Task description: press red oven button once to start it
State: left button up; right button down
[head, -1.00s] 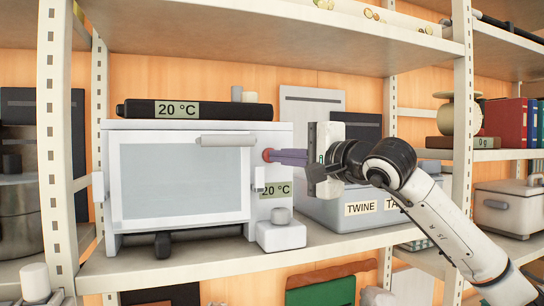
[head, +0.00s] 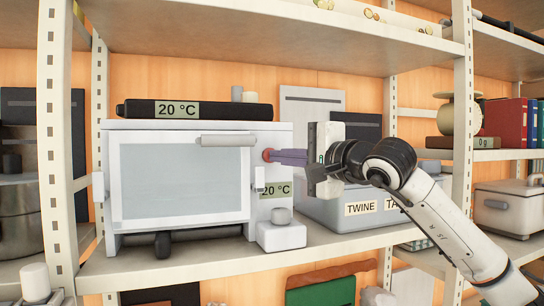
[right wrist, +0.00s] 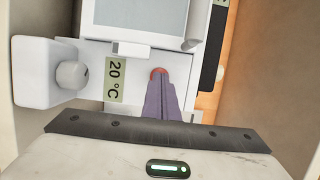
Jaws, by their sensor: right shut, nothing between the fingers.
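The white oven (head: 112,228) stands on the shelf with its door shut; a display on its front reads 20 °C (head: 275,190). The red button (head: 267,155) is at the upper right of its front. My right gripper (head: 272,155) is shut and empty, its purple fingers pointing left with the tips at the button. In the right wrist view the button (right wrist: 158,71) shows just past the fingertips (right wrist: 160,80), which partly cover it. The tips look to be touching it or very close; I cannot tell whether it is pushed in. My left gripper is not in view.
A black unit (head: 230,111) reading 20 °C lies on top of the oven. A grey bin labelled TWINE (head: 325,210) stands right of the oven, behind my right gripper. A shelf upright (head: 55,130) is at the left. A white box with a grey knob (head: 281,236) sits below the display.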

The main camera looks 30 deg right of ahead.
jog(key=shift+w, duration=0.25)
jog(key=shift+s, duration=0.1)
jog(key=shift+s+a+b, duration=0.2)
jog(key=shift+s+b, duration=0.2)
jog(key=shift+s, duration=0.55)
jog(key=shift+s+a+b, duration=0.25)
jog(key=shift+s+b, duration=0.1)
jog(key=shift+s, duration=0.6)
jog(key=shift+s+a+b, duration=0.2)
jog(key=shift+s+b, duration=0.2)
jog(key=shift+s, duration=0.55)
